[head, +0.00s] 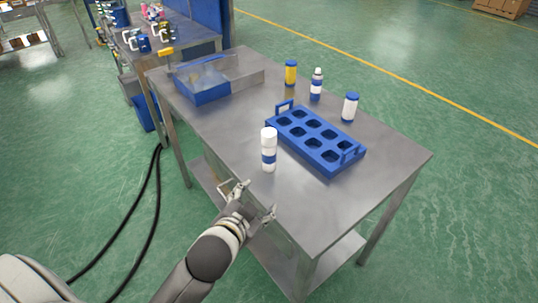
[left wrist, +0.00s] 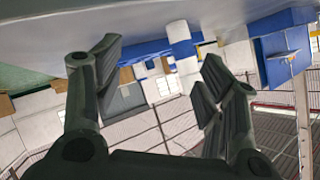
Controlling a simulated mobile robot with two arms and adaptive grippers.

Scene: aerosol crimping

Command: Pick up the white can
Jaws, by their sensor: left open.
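A white can (head: 268,140) with a blue band stands upright near the table's front left edge in the head view. It also shows in the left wrist view (left wrist: 180,32), upside down, beyond the fingers and between their directions. My left gripper (head: 254,200) is open and empty, just off the table's near edge and short of the can, not touching it. Its two spread dark fingers fill the lower part of the left wrist view (left wrist: 158,72). Another white can with a blue cap (head: 349,108) stands behind the rack. My right gripper is not in view.
A blue rack (head: 338,166) with several empty-looking holes lies right of the white can. A yellow can (head: 290,74) and a white-and-blue can (head: 316,88) stand behind it. A clear-walled blue bin (head: 205,93) sits at the far left. The table's front right (head: 335,210) is clear.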

